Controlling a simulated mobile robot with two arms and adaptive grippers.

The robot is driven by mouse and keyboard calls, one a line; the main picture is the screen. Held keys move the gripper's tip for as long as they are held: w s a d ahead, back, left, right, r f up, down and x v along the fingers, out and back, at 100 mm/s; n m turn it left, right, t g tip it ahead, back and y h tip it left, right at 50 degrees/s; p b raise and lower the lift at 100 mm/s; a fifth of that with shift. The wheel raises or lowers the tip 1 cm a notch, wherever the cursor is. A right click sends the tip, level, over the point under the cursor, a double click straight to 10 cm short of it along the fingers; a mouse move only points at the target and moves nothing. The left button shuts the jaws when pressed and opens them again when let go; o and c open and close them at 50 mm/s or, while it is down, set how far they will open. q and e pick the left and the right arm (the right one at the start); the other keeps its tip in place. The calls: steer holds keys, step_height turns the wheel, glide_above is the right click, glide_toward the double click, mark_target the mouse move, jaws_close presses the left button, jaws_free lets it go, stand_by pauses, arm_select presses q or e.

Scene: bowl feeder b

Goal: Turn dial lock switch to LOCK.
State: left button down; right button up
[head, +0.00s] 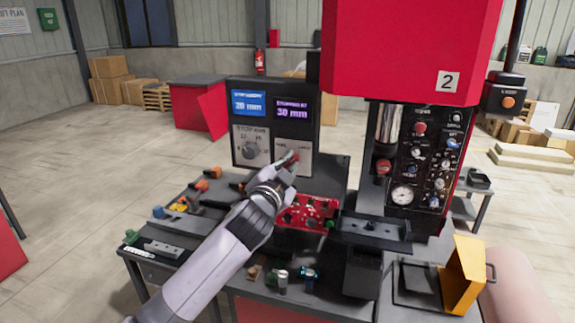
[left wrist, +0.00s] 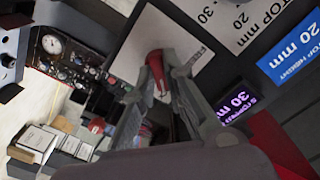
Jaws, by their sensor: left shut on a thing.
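The dial lock switch is a red knob (left wrist: 154,66) on a light grey plate (left wrist: 146,30), seen between my fingers in the left wrist view. My left gripper (head: 288,162) reaches up to the plate and is shut on the red knob, with a finger on each side (left wrist: 168,78). The fingers and hand partly hide the knob and plate, so I cannot tell which label it points to. My right gripper is not in view.
Two displays (head: 248,103) above the plates read 20 mm and 30 mm. Small parts and tools lie on the bench at left.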

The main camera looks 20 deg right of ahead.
arm_select(q)
steer(key=shift+m, duration=0.4)
steer(key=c, duration=1.6)
jaws_free()
steer(key=shift+c, duration=0.2)
steer(key=v, duration=1.2)
steer(key=shift+f, duration=0.1)
